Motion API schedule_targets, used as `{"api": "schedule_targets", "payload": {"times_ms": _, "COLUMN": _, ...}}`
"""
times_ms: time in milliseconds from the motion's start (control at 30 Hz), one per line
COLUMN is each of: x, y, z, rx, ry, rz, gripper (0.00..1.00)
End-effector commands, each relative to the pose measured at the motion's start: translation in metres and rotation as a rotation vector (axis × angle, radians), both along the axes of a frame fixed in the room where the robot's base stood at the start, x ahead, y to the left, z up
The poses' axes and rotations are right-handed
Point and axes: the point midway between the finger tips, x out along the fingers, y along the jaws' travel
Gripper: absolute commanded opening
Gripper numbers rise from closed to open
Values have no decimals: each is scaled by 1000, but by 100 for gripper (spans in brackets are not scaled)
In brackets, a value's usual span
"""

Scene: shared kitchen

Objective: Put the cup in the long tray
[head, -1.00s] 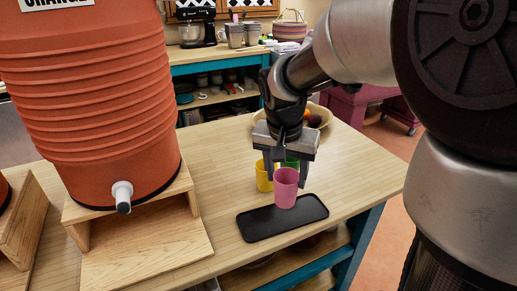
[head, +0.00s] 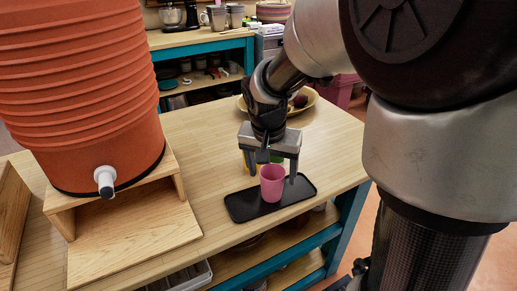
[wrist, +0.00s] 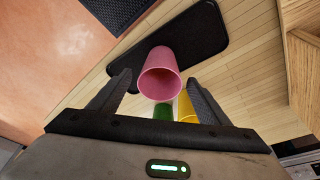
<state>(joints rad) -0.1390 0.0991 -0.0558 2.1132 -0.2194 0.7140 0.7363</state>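The pink cup (head: 272,184) is upright over the middle of the long black tray (head: 240,208) in the head view. I cannot tell whether its base rests on the tray. My gripper (head: 272,178) is open, with a finger on each side of the cup and gaps between. In the wrist view, the cup (wrist: 160,75) is between the spread fingers, its base overlapping the tray (wrist: 195,35). A yellow cup (wrist: 187,110) and a green cup (wrist: 163,111) show behind it.
A big orange drink dispenser (head: 80,90) stands on a wooden stand (head: 130,235) to the left. A wooden bowl with fruit (head: 308,100) is behind my gripper. The wooden table (head: 205,140) has free room between dispenser and tray.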

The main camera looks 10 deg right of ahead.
Motion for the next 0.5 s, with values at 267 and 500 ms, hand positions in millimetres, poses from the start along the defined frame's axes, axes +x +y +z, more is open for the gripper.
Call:
{"api": "schedule_targets", "payload": {"times_ms": 267, "x": 0, "y": 0, "z": 2, "rx": 0, "ry": 0, "rz": 0, "gripper": 70}}
{"api": "schedule_targets", "payload": {"times_ms": 500, "x": -6, "y": 4, "z": 35, "rx": 1, "ry": -4, "rz": 1, "gripper": 70}}
